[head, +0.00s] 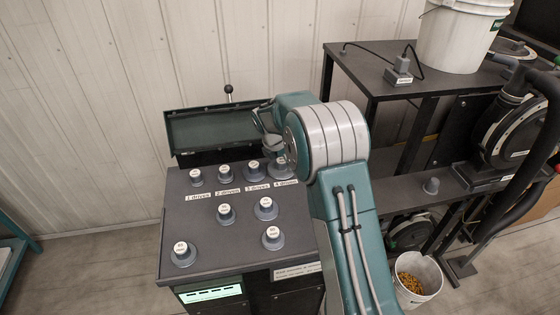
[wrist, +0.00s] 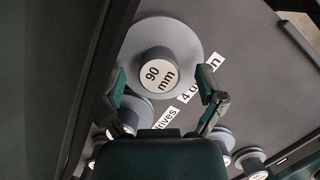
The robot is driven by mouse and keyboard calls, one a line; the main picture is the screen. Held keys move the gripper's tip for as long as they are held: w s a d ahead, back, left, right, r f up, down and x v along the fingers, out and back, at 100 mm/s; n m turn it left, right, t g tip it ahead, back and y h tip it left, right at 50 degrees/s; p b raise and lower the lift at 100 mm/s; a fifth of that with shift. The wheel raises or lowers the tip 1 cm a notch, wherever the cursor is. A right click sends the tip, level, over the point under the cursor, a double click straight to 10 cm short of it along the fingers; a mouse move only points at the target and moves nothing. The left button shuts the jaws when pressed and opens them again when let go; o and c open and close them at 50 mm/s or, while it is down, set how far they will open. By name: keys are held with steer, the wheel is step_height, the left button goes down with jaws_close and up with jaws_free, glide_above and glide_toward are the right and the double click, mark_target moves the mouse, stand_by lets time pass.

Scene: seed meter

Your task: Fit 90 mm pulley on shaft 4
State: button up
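The 90 mm pulley (wrist: 193,45) is a grey disc with a raised hub and a white "90 mm" label. In the wrist view it lies between the fingertips of my gripper (wrist: 163,76), with gaps showing beside the hub on both sides. My gripper is open. Shaft 4 itself is hidden, and I cannot tell how far down the pulley sits.
Three pulleys (head: 196,178) stand left of it in the back row. Several more (head: 184,256) stand on the dark panel top (head: 210,235) in front. A raised green cover (head: 210,130) is behind. A bench with a white bucket (head: 455,40) stands right.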

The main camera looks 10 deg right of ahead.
steer(key=shift+s+d+f, duration=0.15)
steer(key=shift+s+f, duration=0.1)
steer(key=shift+f, duration=0.25)
steer(key=v, duration=1.2)
steer(key=shift+w+r, duration=0.25)
steer(key=shift+r, duration=0.15)
